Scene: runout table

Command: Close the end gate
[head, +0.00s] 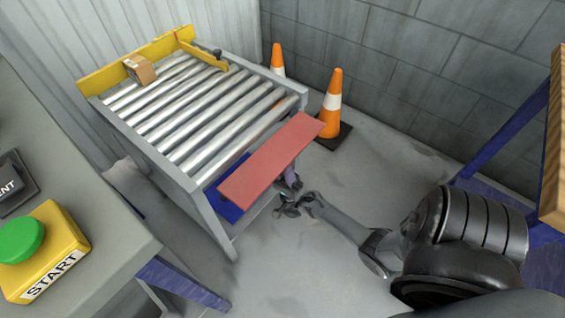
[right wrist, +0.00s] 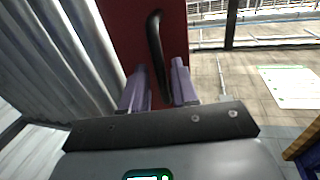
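The end gate is a flat red panel (head: 272,160) at the near end of the roller table (head: 195,115). It leans outward from the table's end, neither upright nor hanging straight down. In the right wrist view the red panel (right wrist: 119,28) fills the upper middle, with a black bar handle (right wrist: 156,45) on its face. My right gripper (head: 287,200) is just below and beyond the panel's lower edge. In the right wrist view its two pale fingers (right wrist: 161,88) are apart, with the handle's lower end between them; contact cannot be told. My left gripper is not in view.
Two orange cones (head: 333,105) stand by the wall. A yellow START box with green button (head: 22,238) sits on the left bench. A blue-framed bench (head: 505,130) is at right.

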